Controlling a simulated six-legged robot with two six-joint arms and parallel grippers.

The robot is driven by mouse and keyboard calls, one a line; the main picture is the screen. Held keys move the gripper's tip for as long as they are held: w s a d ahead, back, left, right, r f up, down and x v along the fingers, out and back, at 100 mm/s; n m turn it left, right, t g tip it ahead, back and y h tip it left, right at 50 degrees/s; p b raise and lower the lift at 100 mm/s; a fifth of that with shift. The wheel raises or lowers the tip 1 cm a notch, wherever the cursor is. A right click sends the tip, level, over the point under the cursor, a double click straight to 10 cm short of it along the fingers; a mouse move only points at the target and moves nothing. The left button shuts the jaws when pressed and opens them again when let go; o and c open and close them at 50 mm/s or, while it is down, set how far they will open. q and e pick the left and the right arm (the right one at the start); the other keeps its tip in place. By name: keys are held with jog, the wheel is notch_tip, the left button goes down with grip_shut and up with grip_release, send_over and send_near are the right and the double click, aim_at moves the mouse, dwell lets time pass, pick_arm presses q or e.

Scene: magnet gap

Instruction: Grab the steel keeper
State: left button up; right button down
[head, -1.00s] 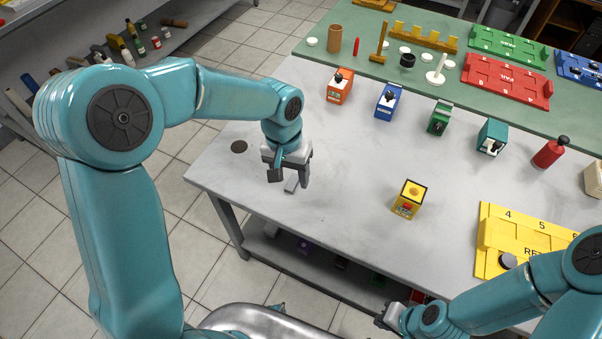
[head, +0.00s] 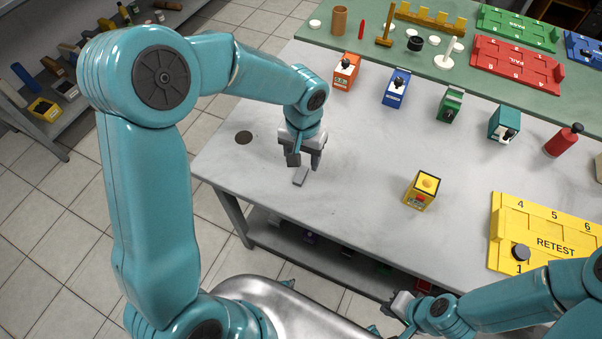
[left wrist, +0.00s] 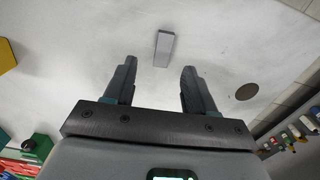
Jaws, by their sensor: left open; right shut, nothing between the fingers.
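The steel keeper is a small grey bar (head: 301,176) lying flat on the light table near its left front edge. It also shows in the left wrist view (left wrist: 164,48), ahead of and between the two fingers. My left gripper (head: 304,160) is open and empty, close to the bar and just behind it in the head view; whether a finger touches it cannot be told. The open fingers also show in the left wrist view (left wrist: 158,72). My right gripper (head: 393,304) is shut and empty, off the table's front edge.
A yellow box (head: 421,190) stands right of the bar. A yellow RETEST tray (head: 510,240) lies further right. Several coloured boxes, such as an orange one (head: 345,72), stand along the green mat (head: 385,62). A dark round spot (head: 243,138) marks the table's left. The table around the bar is clear.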

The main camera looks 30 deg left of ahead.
aim_at(301, 174)
pick_arm(q)
jog(key=shift+s+f, duration=0.15)
jog(key=shift+f, duration=0.65)
jog(key=f, duration=0.5)
jog(key=shift+w+a+f, duration=0.2)
jog(key=shift+w+a, duration=0.05)
jog(key=shift+a, duration=0.05)
grip_shut()
